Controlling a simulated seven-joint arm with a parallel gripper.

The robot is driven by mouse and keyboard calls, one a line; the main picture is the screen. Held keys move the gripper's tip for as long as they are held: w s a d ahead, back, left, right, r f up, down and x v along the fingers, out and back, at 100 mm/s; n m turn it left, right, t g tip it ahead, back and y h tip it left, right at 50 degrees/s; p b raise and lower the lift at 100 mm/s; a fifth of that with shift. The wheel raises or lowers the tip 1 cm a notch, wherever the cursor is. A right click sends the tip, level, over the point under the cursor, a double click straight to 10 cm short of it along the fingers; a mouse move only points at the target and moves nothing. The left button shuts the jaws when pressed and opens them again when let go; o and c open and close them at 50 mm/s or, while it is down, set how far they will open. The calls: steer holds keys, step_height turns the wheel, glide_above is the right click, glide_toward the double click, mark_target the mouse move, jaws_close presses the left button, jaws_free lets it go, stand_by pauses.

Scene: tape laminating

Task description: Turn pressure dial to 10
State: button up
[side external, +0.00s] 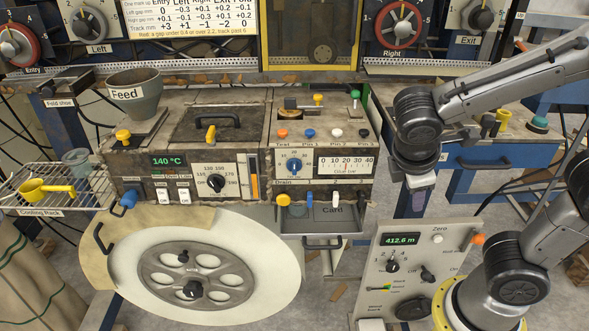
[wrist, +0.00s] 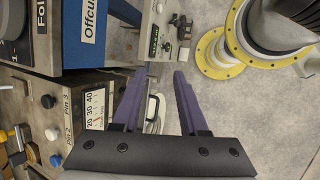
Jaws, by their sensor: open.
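A blue-centred dial (side external: 294,165) sits on the right half of the machine's front panel, left of a white gauge (side external: 345,165) marked 0 to 40. I cannot read a pressure label on either, and the dial's exact setting is too small to read. Part of the gauge, with its higher numbers, shows at the left of the wrist view (wrist: 94,112). My gripper (side external: 417,204) hangs right of the machine, clear of the panel. Its two purple fingers (wrist: 165,75) are apart and empty in the wrist view. The blue dial is not visible there.
Coloured pin knobs (side external: 309,133) line the panel above the dial, and small taps (side external: 309,200) sit below it. A black-knobbed temperature dial (side external: 216,183) is to its left. A large white wheel (side external: 203,270) stands below. A grey control box (side external: 410,270) stands at lower right.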

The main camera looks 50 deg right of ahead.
steer(key=w+a+n+h, duration=0.2)
steer(key=w+n+h, duration=0.2)
steer(key=n, duration=0.1)
steer(key=n+t+h, duration=0.3)
steer(key=n+t, duration=0.9)
steer(key=n, duration=0.1)
glide_toward(294, 165)
steer(key=x, duration=0.8)
steer(key=shift+w+d+f, duration=0.1)
steer(key=shift+d, duration=0.05)
jaws_close()
